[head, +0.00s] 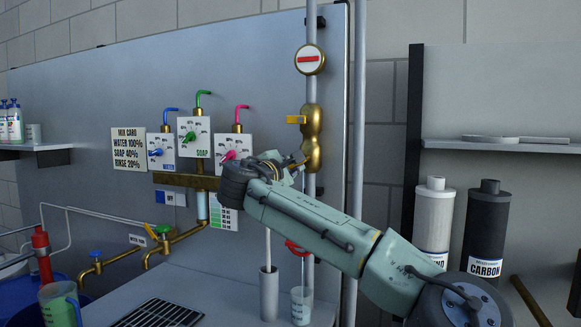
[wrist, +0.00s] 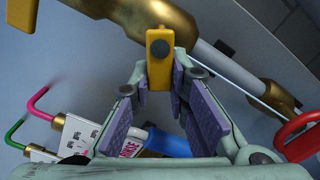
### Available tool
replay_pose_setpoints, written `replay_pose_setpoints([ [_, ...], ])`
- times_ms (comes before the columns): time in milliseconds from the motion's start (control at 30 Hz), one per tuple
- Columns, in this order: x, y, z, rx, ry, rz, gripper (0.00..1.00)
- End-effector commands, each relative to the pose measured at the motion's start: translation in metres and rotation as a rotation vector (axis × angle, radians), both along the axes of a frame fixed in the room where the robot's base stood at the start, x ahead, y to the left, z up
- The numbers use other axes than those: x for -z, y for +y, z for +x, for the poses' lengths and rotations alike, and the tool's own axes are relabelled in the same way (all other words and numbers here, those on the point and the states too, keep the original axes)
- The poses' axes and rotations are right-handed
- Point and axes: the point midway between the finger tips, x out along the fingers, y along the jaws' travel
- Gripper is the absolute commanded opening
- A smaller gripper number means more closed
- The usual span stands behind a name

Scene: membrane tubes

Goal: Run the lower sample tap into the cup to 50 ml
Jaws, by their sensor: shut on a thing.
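My gripper (wrist: 160,85) is shut on a yellow lever (wrist: 159,50) that stands out from a brass fitting (wrist: 165,18). In the head view the brass fitting (head: 313,150) sits on a vertical pipe, and my gripper (head: 290,165) is at its lower part, its fingers hard to make out. Another yellow lever (head: 297,119) is higher on the fitting. Further down is a red ring-like handle (head: 297,247); it also shows in the wrist view (wrist: 300,135). A small translucent cup (head: 301,305) stands upright on the bench below. Its liquid level cannot be read.
Dial boxes (head: 195,137) with coloured spouts are left of my gripper. A grey holder (head: 269,292) with a thin rod stands beside the cup. A drain grille (head: 158,313) and a green-filled jug (head: 60,304) are at left. Filter canisters (head: 434,215) stand at right.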

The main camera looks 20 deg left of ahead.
Motion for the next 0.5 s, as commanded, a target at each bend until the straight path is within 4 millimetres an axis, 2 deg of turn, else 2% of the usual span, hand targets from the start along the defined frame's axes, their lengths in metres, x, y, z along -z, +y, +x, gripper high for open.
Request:
replay_pose_setpoints([
  [167,0.0003,-0.0001,-0.0001,0.001,0.001,0.0,0.0],
  [500,0.0008,0.0002,-0.0001,0.0,0.002,0.01,0.0],
])
